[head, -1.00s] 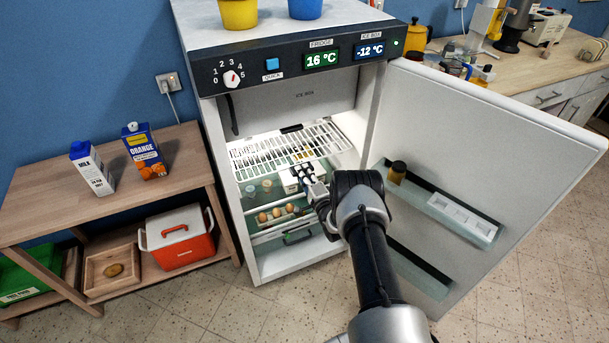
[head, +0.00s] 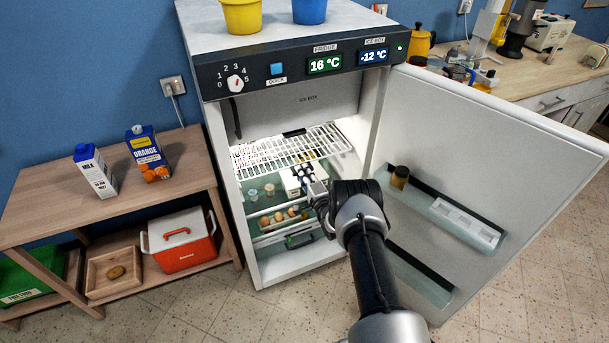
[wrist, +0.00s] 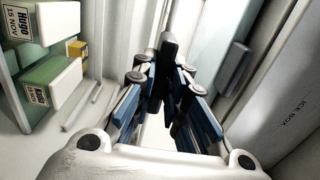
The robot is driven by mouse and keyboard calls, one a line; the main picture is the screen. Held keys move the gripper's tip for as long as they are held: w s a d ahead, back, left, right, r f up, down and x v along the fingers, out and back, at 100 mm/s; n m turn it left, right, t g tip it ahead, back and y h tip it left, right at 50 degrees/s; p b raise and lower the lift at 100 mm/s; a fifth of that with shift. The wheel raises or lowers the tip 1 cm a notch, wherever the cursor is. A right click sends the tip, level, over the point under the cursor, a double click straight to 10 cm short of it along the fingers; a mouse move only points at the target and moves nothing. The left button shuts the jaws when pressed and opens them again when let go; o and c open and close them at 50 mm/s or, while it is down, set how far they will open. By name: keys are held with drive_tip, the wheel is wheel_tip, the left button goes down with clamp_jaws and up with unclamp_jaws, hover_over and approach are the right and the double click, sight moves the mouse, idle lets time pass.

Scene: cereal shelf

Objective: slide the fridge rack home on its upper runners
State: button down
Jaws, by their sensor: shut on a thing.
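The white wire rack (head: 290,152) is in the upper part of the open fridge, below the ice box, and looks roughly level. My gripper (head: 304,173) is at the rack's front edge, reaching in from the front right.
Labelled boxes (wrist: 52,85) and a row of eggs (head: 283,214) sit below the rack. The open door (head: 480,130) stands right of my arm, with a dark jar (head: 400,177) on its shelf. A wooden bench (head: 185,160) with two cartons stands left.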

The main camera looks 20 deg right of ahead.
drive_tip(key=shift+w, duration=1.05)
drive_tip(key=c, duration=1.5)
unclamp_jaws()
drive_tip(key=shift+c, duration=0.2)
drive_tip(key=shift+s, duration=0.1)
drive_tip(key=s, duration=1.2)
drive_tip(key=shift+d, duration=0.2)
drive_tip(key=shift+f, duration=0.1)
drive_tip(key=shift+w, duration=0.1)
